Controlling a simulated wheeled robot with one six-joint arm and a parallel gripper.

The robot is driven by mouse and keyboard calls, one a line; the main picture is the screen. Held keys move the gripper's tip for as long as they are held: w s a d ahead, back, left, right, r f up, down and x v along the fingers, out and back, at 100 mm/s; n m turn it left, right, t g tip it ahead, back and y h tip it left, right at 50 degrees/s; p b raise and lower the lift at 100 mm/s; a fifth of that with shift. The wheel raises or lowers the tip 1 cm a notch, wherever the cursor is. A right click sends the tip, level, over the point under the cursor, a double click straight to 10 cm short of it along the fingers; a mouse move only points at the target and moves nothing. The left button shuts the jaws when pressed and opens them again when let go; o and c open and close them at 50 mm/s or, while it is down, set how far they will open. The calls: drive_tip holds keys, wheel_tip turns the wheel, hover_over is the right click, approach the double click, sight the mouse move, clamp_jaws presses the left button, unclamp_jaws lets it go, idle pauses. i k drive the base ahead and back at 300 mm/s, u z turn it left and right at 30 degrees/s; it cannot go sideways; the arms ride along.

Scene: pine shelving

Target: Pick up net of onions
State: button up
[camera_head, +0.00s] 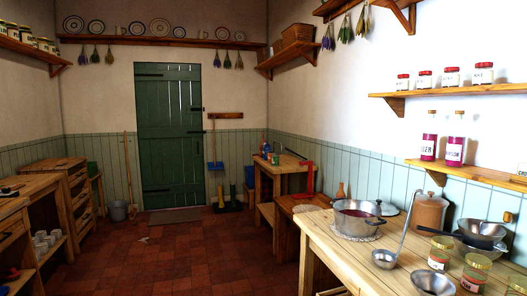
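I cannot make out a net of onions anywhere in this view. My gripper is not in view.
A wooden counter (345,258) at right holds a steel pot (358,220), a ladle (386,258), bowls and jars. Wooden units (72,185) line the left. A workbench (285,168) stands further back. A bucket (118,210) is near the green door (169,135). The tiled floor (190,255) is mostly clear.

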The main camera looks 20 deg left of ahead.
sight(261, 148)
drive_tip(key=u, duration=0.7)
drive_tip(key=i, duration=1.8)
drive_tip(key=u, duration=1.05)
drive_tip(key=i, duration=2.1)
drive_tip(key=u, duration=0.1)
drive_tip(key=i, duration=2.1)
drive_tip(key=z, duration=0.9)
drive_tip(key=i, duration=1.9)
drive_tip(key=z, duration=1.45)
drive_tip(key=i, duration=0.95)
